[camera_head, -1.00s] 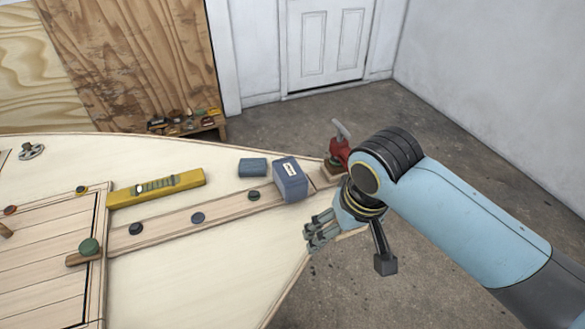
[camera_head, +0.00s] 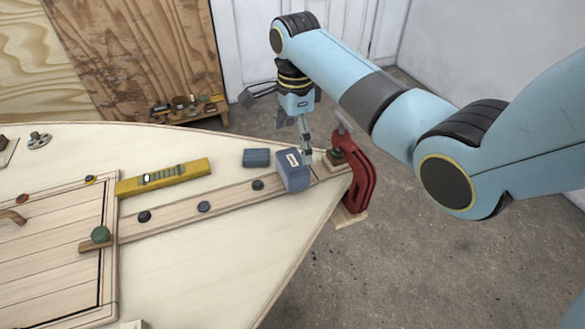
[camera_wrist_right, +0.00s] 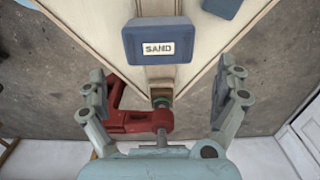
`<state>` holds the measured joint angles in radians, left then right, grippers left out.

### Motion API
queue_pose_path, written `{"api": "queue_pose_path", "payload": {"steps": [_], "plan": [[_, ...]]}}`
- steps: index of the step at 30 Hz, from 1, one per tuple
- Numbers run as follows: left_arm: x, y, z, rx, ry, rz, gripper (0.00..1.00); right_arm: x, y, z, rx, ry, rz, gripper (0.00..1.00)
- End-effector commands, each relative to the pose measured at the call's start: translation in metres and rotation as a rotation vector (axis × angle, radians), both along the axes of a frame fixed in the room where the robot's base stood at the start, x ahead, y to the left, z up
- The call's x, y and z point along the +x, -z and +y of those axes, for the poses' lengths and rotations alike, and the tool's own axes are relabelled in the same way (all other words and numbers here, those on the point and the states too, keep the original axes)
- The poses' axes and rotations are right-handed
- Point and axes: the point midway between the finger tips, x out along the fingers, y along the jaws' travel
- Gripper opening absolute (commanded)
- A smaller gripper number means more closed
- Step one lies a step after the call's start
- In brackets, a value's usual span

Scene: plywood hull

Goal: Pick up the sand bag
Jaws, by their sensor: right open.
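The sand bag (camera_head: 293,172) is a blue-grey block with a white label, standing on the wooden strip near the pointed end of the hull deck. In the right wrist view the sand bag (camera_wrist_right: 158,41) shows its label reading SAND, ahead of the fingers. My right gripper (camera_head: 306,140) points down just behind the bag, near the hull tip. In the wrist view the right gripper (camera_wrist_right: 158,95) is open and empty, its fingers wide apart, with the bag beyond their tips. My left gripper is not in view.
A red clamp (camera_head: 356,175) grips the hull tip, and it also shows between my fingers in the wrist view (camera_wrist_right: 130,121). A smaller blue block (camera_head: 256,158) lies left of the bag. A yellow level (camera_head: 163,178) lies farther left. Concrete floor is clear at right.

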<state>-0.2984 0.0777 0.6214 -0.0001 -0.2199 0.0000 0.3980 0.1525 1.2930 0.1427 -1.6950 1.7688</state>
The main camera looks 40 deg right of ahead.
Motion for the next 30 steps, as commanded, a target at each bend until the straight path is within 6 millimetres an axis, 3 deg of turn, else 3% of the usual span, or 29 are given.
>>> {"api": "queue_pose_path", "payload": {"steps": [8, 15, 24, 30], "plan": [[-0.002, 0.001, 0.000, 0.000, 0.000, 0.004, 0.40, 0.000, 0.028, 0.003, 0.000, -0.003, -0.001, 1.00], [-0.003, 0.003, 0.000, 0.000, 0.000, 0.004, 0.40, -0.001, 0.064, 0.007, 0.000, -0.004, -0.002, 1.00], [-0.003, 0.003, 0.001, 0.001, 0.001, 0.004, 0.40, -0.001, 0.071, 0.007, -0.001, -0.004, -0.005, 1.00], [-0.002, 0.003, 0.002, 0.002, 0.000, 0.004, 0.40, -0.001, 0.071, 0.007, -0.001, -0.004, -0.004, 0.76]]}}
